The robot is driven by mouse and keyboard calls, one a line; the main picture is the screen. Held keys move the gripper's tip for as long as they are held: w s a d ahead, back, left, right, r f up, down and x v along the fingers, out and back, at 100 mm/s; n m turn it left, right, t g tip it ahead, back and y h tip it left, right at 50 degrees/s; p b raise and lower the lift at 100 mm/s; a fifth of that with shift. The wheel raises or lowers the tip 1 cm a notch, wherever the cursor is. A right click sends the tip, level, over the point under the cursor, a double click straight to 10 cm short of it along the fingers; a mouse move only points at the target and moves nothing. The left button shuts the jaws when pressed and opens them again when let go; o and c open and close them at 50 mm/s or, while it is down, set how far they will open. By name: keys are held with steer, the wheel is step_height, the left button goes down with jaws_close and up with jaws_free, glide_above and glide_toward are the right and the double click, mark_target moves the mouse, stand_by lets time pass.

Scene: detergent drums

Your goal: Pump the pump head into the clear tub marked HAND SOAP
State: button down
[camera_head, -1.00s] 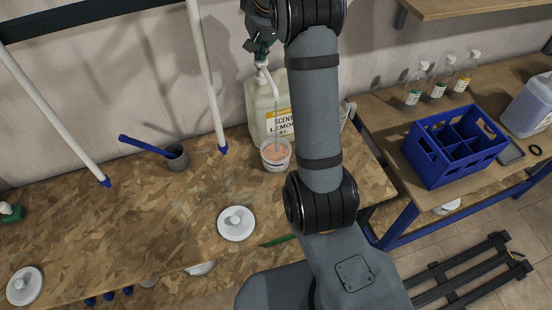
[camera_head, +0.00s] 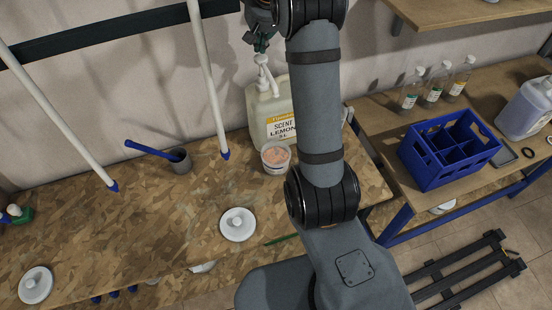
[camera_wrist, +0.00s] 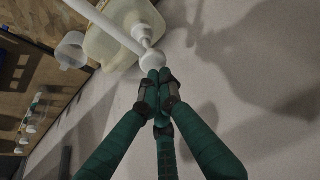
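The white pump head (camera_head: 262,60) stands on a pale drum (camera_head: 268,108) labelled SCENT LEMON, with its spout angled down toward the front. The clear tub (camera_head: 276,168) stands in front of the drum, below the spout, and holds a pinkish content. Its label is too small to read. My gripper (camera_head: 260,44) is just above the pump head. In the wrist view, my gripper's green fingers (camera_wrist: 158,80) are together, with tips at the top of the pump head (camera_wrist: 152,60); I cannot tell whether they touch. The tub also shows there (camera_wrist: 72,50).
A grey cup (camera_head: 181,160) with a blue-handled tool stands left of the tub. A white lid (camera_head: 237,224) lies in front of it. White poles (camera_head: 208,80) rise left of the drum. A blue crate (camera_head: 450,155) and several bottles stand on the right table.

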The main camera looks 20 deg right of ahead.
mark_target(262, 59)
stand_by(0.3)
steer(key=shift+f+b, duration=2.7)
steer(key=shift+f, duration=0.2)
steer(key=shift+r, duration=0.1)
steer(key=shift+r+p, duration=2.55)
steer(key=shift+r, duration=0.25)
steer(key=shift+r, duration=0.1)
step_height(262, 59, up, 6)
steer(key=p, duration=0.5)
